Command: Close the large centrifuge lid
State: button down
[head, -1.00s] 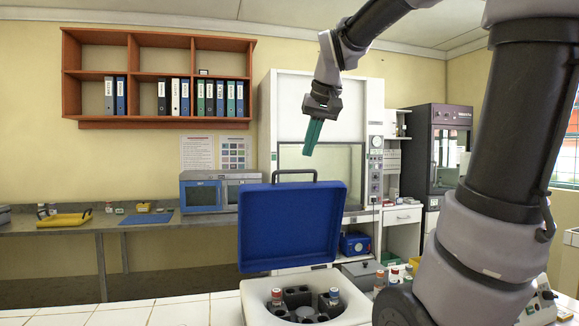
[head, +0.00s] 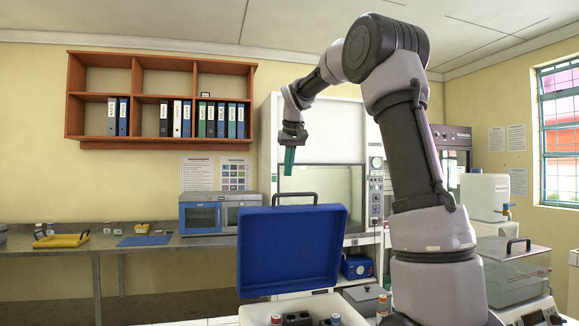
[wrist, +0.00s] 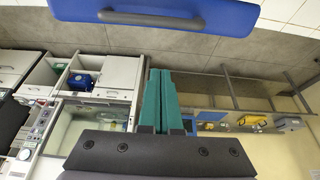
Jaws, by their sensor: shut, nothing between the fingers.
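The large centrifuge (head: 258,313) stands at the bottom middle of the head view, with tubes in its rotor. Its blue lid (head: 290,248) is raised, standing up at the back of the bowl. A dark handle (head: 295,194) sits on the lid's top edge. My gripper (head: 288,172), with green fingers, is shut and empty. In the head view it shows above the lid handle, with a gap between. In the wrist view the gripper (wrist: 160,72) points toward the lid (wrist: 225,12), and the handle (wrist: 150,19) crosses the top, apart from the fingertips.
A fume hood (head: 315,155) stands behind the lid. A bench (head: 95,243) with a blue-fronted oven (head: 200,217) runs along the left wall. The space left of the lid is clear.

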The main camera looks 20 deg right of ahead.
aim_at(290, 206)
jog(key=x, duration=0.6)
jog(key=shift+s+f, duration=0.2)
jog(key=shift+s, duration=0.1)
jog(key=s, duration=0.2)
jog(key=shift+s, duration=0.65)
